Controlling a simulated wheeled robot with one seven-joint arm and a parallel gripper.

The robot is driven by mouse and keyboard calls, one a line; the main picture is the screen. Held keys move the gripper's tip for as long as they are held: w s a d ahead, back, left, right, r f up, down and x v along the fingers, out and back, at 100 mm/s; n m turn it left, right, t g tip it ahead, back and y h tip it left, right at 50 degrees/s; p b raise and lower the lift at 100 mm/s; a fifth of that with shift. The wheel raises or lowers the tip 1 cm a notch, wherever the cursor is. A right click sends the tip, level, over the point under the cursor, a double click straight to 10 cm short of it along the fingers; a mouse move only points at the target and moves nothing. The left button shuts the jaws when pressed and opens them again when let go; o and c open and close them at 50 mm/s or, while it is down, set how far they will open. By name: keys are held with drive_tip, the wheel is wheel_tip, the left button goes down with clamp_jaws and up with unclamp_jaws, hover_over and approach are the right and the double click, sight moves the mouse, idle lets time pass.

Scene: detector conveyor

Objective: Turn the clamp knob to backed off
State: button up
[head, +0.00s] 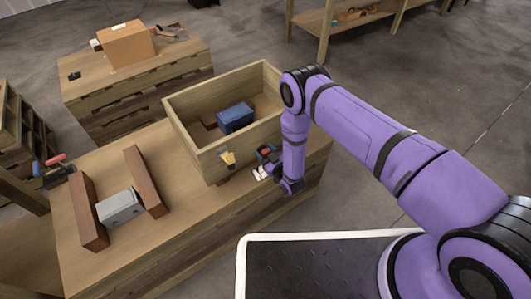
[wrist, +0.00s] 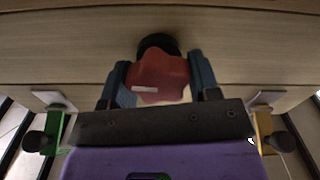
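The clamp knob (wrist: 160,76) is red and lobed, with a white mark on its face and a dark round base behind it. It sits on a pale wooden wall. In the wrist view my gripper (wrist: 159,84) has one blue-grey finger on each side of the knob, very close to it. I cannot tell whether both fingers press on it. In the head view my gripper (head: 267,160) is at the front wall of the wooden crate (head: 191,140), towards its right. The knob is mostly hidden there.
A green lever (wrist: 54,130) and a yellow lever (wrist: 264,130) flank my gripper, one on each side. A blue block (head: 236,117) lies in the crate. A grey block (head: 120,207) sits between two brown bars on the wooden bench (head: 165,235). A cardboard box (head: 127,44) stands on the back bench.

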drive_tip(key=c, duration=0.5)
drive_tip(key=shift+o, duration=0.2)
drive_tip(key=shift+n, duration=0.8)
drive_tip(key=o, duration=0.9)
drive_tip(key=shift+s, duration=0.1)
drive_tip(key=v, duration=1)
drive_tip(key=shift+s+d, duration=0.25)
